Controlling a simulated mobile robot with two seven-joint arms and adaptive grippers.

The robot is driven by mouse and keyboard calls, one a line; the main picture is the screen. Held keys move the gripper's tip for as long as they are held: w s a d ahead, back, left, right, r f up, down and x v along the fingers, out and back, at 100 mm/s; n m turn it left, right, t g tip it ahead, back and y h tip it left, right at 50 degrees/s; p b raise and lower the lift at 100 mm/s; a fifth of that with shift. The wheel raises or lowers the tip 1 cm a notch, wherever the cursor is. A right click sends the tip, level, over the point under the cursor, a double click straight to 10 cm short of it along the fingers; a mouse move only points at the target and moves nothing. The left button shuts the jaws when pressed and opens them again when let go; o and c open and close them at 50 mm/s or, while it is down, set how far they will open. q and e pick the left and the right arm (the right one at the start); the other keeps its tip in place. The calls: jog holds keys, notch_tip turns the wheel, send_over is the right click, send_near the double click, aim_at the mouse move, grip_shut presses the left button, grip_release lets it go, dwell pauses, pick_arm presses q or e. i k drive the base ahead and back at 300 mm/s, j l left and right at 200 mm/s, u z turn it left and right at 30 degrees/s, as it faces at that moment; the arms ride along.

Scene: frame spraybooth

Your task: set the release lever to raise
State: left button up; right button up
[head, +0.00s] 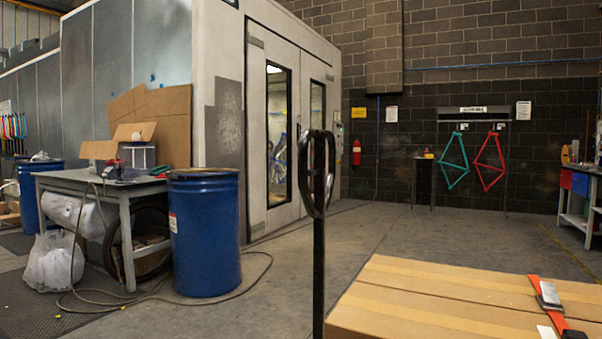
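A black pallet-truck handle (319,255) stands upright in the middle of the head view, with a loop grip (301,175) at its top. The release lever is not clearly distinct; dark parts show inside the loop, but I cannot tell the lever's position. Neither of my grippers is in view.
Taped cardboard boxes (420,300) with an orange strap (547,300) fill the lower right, close beside the handle. A blue drum (205,235) and a cluttered workbench (100,183) stand to the left. A hose (255,285) lies on the floor. Open floor lies behind the handle.

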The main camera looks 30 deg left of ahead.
aim_at(310, 172)
jog(key=j+z, duration=0.1)
jog(key=j, duration=0.65)
jog(key=j+z, duration=0.1)
jog(key=j, duration=1.35)
jog(key=k+j+z, duration=0.15)
jog(key=j, duration=0.55)
jog(key=j+z, duration=0.1)
jog(key=j, duration=0.6)
